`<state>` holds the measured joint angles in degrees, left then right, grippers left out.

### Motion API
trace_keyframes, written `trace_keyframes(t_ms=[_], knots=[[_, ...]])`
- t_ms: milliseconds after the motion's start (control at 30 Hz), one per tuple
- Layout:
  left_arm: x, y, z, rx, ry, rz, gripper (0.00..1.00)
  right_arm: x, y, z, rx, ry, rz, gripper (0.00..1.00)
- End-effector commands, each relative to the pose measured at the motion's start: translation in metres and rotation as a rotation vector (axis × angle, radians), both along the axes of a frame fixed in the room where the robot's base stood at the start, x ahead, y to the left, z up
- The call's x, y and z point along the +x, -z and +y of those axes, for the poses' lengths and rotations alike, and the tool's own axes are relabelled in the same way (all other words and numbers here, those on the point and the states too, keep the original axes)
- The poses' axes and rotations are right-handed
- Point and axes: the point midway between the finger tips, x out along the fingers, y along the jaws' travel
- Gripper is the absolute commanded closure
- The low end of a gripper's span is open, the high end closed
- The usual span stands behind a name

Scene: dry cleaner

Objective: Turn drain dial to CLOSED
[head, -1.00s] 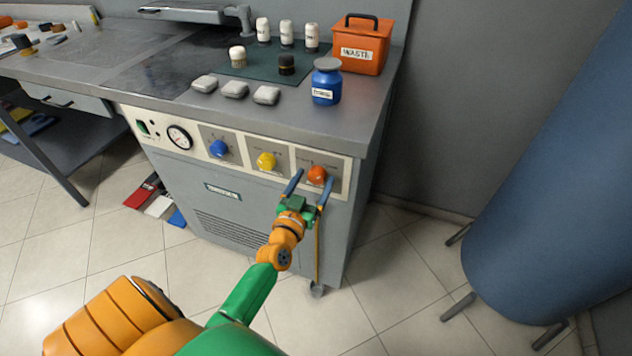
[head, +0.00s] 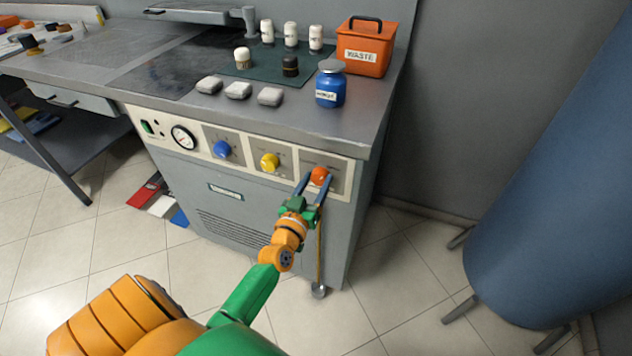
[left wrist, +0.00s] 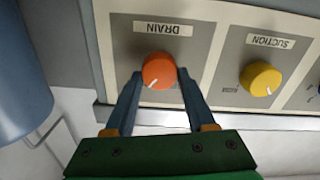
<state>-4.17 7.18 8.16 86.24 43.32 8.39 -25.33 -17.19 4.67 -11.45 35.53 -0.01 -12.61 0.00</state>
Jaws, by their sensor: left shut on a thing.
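The orange drain dial (head: 320,176) is the rightmost of three dials on the machine's front panel. In the left wrist view the drain dial (left wrist: 159,71) sits under an upside-down DRAIN label (left wrist: 163,29), with a pale pointer mark at its lower left edge. My left gripper (head: 312,182) has its two blue fingers on either side of the dial, shut on it. In the left wrist view the left gripper's fingertips (left wrist: 160,74) flank the dial. The dial's position lettering is not readable. My right gripper is not in view.
A yellow suction dial (head: 270,162) and a blue dial (head: 221,149) sit left of it, beside a gauge (head: 183,137). A blue jar (head: 331,84) and orange waste bin (head: 364,47) stand on the counter above. A large blue cylinder (head: 555,190) stands at right.

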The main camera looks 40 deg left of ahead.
Motion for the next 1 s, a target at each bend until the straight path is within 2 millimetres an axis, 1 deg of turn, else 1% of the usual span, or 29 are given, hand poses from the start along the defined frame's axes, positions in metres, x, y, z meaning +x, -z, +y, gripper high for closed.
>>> trace_keyframes(t_ms=[467,1000], knots=[[-0.0004,0.0008,0.002,-0.432,0.0,-0.105,1.0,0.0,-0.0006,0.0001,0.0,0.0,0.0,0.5],[-0.0006,0.003,0.0035,-0.93,0.0,-0.224,1.0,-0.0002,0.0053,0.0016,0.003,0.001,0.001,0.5]])
